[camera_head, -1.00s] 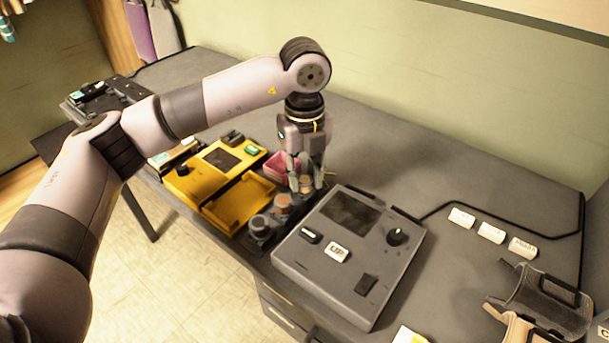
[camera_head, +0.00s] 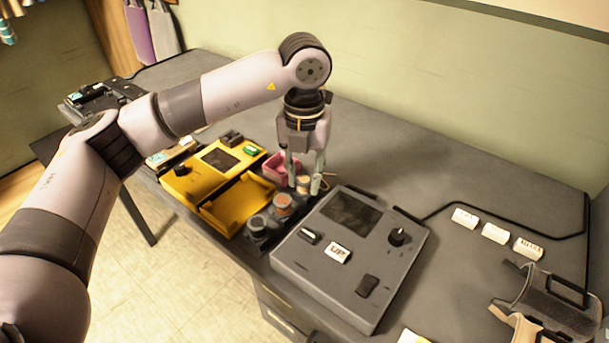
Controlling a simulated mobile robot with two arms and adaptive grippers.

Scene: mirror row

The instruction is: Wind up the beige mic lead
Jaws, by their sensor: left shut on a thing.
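My left gripper (camera_head: 305,181) points straight down at the dark strip beside the yellow box. Its fingers are shut on a small beige round thing (camera_head: 303,186), which looks like the wound part of the beige mic lead. A thin beige strand (camera_head: 328,178) curves out to the right of the fingers. Two similar round pieces, one copper-topped (camera_head: 283,201) and one grey (camera_head: 258,224), stand in the same row towards the front. The fingers partly hide the beige piece. My right gripper is not in view.
White labels (camera_head: 495,233) and a dark curved holder (camera_head: 555,300) lie farther right.

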